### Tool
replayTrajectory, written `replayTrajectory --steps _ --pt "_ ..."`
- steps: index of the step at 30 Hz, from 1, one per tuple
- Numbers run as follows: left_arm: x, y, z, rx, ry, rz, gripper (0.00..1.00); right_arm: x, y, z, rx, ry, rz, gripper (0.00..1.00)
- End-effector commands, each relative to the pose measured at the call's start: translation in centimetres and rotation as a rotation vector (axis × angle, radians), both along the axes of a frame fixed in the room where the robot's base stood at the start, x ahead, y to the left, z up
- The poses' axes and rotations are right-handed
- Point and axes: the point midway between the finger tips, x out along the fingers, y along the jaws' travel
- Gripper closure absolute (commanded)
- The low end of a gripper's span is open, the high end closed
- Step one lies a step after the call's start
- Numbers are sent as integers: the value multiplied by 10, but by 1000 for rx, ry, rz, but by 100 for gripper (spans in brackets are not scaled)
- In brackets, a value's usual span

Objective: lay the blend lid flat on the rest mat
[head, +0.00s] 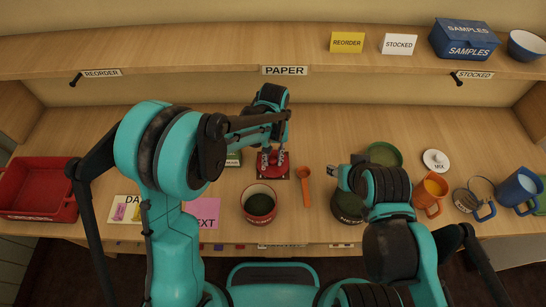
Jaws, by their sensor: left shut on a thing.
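My left gripper (273,158) points down near the middle of the table and is shut on a red lid (266,171). The lid is low over a small dark brown mat (286,178), whose edges show around it. I cannot tell whether the lid touches the mat, and no lettering on it can be read.
An orange spoon (305,187) lies right of the mat. A green round dish (384,154), white MIX lid (436,160), orange mug (430,192) and blue mug (518,188) stand at right. A red crate (38,190) is far left; a pink card (203,212) lies at front.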

Motion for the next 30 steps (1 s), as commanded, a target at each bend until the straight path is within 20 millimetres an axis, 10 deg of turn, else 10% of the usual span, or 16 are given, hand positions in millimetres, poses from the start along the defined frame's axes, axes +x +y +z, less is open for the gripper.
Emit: replayTrajectory --steps 1,2,4,16,30 --pt "0 0 -1 0 0 0 100 0 0 -1 0 0 0 60" --pt "0 0 -1 0 0 0 68 0 0 -1 0 0 0 60" --pt "0 0 -1 0 0 0 51 0 0 0 0 0 0 60" --pt "1 0 7 0 0 0 51 0 0 0 0 0 0 60" --pt "12 -1 98 0 0 0 51 0 0 0 0 0 0 60"
